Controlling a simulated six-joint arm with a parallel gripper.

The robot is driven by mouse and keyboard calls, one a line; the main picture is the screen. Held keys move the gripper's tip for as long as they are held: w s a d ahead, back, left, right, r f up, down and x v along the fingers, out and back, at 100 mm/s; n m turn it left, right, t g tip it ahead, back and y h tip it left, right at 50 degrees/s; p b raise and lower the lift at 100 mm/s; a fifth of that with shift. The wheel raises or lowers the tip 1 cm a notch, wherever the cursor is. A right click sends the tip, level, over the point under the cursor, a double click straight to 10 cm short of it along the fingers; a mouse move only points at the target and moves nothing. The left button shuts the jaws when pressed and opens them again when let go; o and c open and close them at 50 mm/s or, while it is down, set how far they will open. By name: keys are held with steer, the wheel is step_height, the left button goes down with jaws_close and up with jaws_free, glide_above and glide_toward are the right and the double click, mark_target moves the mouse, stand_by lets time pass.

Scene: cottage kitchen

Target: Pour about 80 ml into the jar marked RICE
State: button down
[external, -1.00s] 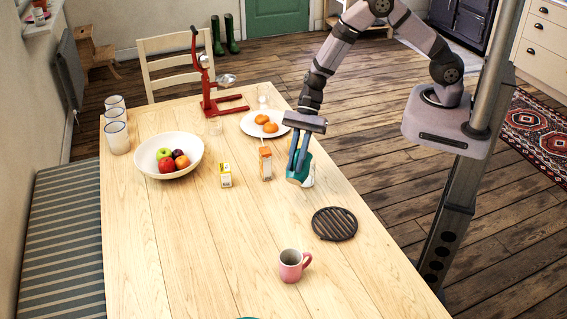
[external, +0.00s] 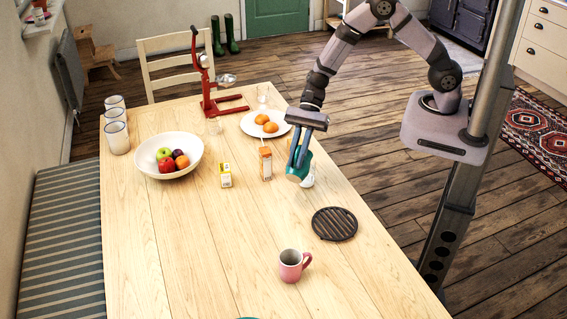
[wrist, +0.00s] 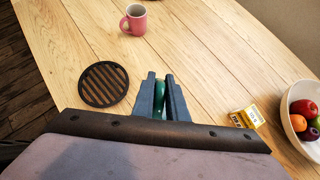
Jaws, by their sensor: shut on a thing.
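My gripper (external: 298,165) is shut on a teal cup-like vessel (external: 305,166) with a pale end facing the camera. It is tilted and held over the right side of the table. In the wrist view, a green part of the vessel (wrist: 159,100) shows between the fingers; its contents are hidden. Three pale jar-like containers (external: 117,138) stand at the table's far left edge. No RICE marking can be read on anything.
A black trivet (external: 335,224) and pink mug (external: 291,265) stand nearer the camera. An orange carton (external: 265,163), yellow box (external: 225,176), fruit bowl (external: 191,147), plate of oranges (external: 247,127) and red stand (external: 209,106) are around the left and back. The table's front left is clear.

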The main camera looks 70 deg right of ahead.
steer(key=shift+w+d+r+y+b, duration=0.1)
steer(key=shift+d+r+y+b, duration=0.3)
steer(key=shift+d+y+b, duration=0.4)
steer(key=shift+a+r+h+p, duration=0.2)
steer(key=shift+a+h+p, duration=0.3)
steer(key=shift+a+p, duration=0.4)
steer(key=shift+s+a+f+h+p, duration=0.2)
steer(key=shift+h+p, duration=0.4)
steer(key=shift+p, duration=0.6)
steer(key=a+f+h+p, duration=0.1)
steer(key=p, duration=0.2)
steer(key=shift+f+h+p, duration=0.3)
steer(key=shift+h+p, duration=0.1)
steer(key=shift+f+h+p, duration=0.3)
steer(key=shift+f+p, duration=0.05)
steer(key=shift+p, duration=0.15)
steer(key=shift+w+f, duration=0.15)
steer(key=shift+f, duration=0.35)
steer(key=shift+h+p, duration=0.3)
steer(key=shift+p, duration=0.45)
steer(key=shift+a+p, duration=0.1)
steer(key=shift+p, duration=0.35)
